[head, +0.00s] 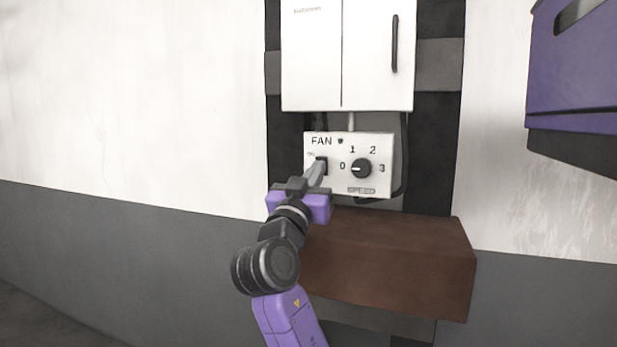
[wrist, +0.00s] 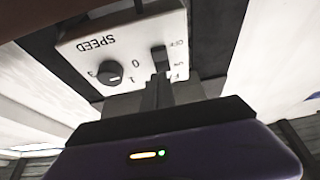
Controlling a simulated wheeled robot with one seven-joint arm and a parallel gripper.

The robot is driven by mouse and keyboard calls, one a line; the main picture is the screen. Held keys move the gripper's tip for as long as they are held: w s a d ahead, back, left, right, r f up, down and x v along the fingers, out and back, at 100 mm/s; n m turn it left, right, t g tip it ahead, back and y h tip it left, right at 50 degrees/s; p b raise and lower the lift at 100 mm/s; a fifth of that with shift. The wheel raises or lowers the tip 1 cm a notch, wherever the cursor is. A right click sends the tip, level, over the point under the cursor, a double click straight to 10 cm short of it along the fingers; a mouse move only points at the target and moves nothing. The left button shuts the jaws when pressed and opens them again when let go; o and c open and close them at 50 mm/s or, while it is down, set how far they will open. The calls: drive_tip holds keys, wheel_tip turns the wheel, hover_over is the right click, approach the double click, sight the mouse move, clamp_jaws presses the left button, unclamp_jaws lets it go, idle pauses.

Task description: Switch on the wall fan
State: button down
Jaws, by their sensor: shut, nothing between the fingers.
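The white fan control box (head: 348,184) is on the wall, with the word FAN, a round black speed knob (head: 361,168) and a black switch (head: 322,164) at its left. The knob's white mark points left, toward 0. In the wrist view the box (wrist: 130,45) appears upside down, with the knob (wrist: 110,72) left and the switch (wrist: 159,58) right of middle. My gripper (head: 320,166) is shut and empty, its fingertips at the switch. In the wrist view the fingertips (wrist: 158,78) overlap the switch's near end; I cannot tell whether they touch. They partly hide the switch.
A white cabinet (head: 345,55) with a black handle hangs above the box. A brown ledge (head: 400,255) juts out below it. A purple cabinet (head: 572,75) is at the upper right. Black cables run beside the box. The wall at the left is clear.

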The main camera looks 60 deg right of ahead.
drive_tip(key=shift+x, duration=0.95)
